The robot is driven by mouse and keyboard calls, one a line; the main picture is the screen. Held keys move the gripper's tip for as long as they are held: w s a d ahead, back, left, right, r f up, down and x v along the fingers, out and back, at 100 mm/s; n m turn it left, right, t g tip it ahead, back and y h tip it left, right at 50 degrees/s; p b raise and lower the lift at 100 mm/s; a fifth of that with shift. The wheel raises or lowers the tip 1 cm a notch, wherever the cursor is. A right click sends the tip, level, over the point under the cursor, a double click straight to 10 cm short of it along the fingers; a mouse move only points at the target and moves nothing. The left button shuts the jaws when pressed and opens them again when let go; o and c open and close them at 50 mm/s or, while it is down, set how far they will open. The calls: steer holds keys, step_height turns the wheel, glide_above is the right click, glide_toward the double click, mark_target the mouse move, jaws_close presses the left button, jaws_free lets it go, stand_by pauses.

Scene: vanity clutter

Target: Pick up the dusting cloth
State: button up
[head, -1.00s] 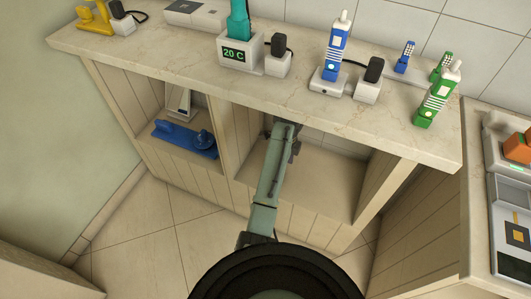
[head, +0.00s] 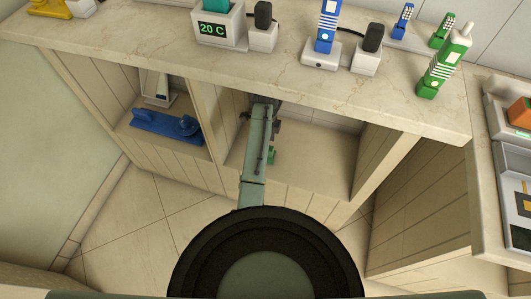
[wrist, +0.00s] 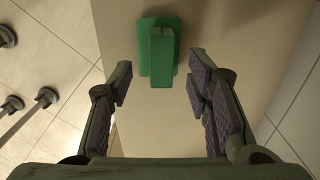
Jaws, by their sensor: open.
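A green thing (wrist: 160,45), a flat piece with a raised block on it, lies on the pale compartment floor in the wrist view. It may be the dusting cloth; I see no other cloth-like thing. In the head view a small part of it (head: 272,155) shows beside my arm in the right open compartment. My gripper (wrist: 160,68) is open and empty, its two fingers on either side of the green thing's near end in the picture, with gaps on both sides. I cannot tell the height between them. In the head view the counter and my arm largely hide the gripper.
The stone countertop (head: 300,78) overhangs the compartment, with a partition on its left. A blue item (head: 165,127) lies in the left compartment. On the counter stand a 20 C display unit (head: 217,27), a blue-and-white device (head: 327,30) and a green-and-white device (head: 440,65).

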steer(key=shift+w+f, duration=0.1)
steer(key=shift+f, duration=1.85)
steer(key=shift+c, duration=0.5)
jaws_close()
